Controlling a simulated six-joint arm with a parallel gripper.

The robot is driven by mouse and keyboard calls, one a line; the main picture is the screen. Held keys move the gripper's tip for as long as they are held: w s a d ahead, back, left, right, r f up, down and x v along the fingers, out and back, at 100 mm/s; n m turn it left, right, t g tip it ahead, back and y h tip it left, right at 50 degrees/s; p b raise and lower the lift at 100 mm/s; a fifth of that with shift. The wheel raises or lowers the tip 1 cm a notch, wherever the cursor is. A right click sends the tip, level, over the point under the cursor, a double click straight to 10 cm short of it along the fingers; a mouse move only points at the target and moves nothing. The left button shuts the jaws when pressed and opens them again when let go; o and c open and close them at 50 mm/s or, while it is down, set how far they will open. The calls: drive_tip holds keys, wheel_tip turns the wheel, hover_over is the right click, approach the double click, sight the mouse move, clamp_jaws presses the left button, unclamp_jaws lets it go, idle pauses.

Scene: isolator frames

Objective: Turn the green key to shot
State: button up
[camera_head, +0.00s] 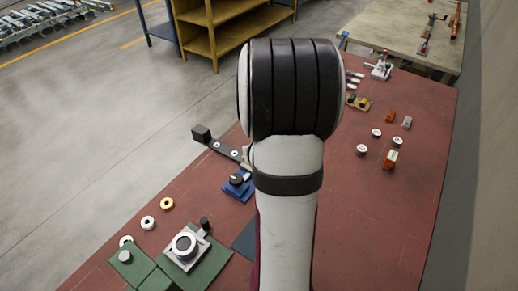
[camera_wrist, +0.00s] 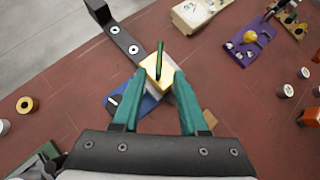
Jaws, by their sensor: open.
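A slim dark green key (camera_wrist: 160,55) stands up from a yellow block (camera_wrist: 151,65) in the wrist view. My gripper (camera_wrist: 160,76) has two teal fingers, spread apart, reaching toward the block with the key between their tips. I cannot tell whether either finger touches it. A blue plate (camera_wrist: 117,103) shows partly behind the left finger. In the head view my arm hides the gripper and the key. A blue base with a dark knob (camera_head: 237,181) shows beside the arm there. No position markings on the key block are readable.
A black bar with pale discs (camera_wrist: 124,38) lies just left of the key block. A purple plate with fittings (camera_wrist: 250,45) is farther right. Green blocks (camera_head: 135,262) and a metal device (camera_head: 185,246) stand front left. Open red tabletop (camera_head: 400,210) lies right.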

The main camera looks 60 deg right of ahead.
drive_tip(key=v, duration=0.6)
drive_tip(key=shift+a+r, duration=0.15)
drive_tip(key=shift+s, duration=0.15)
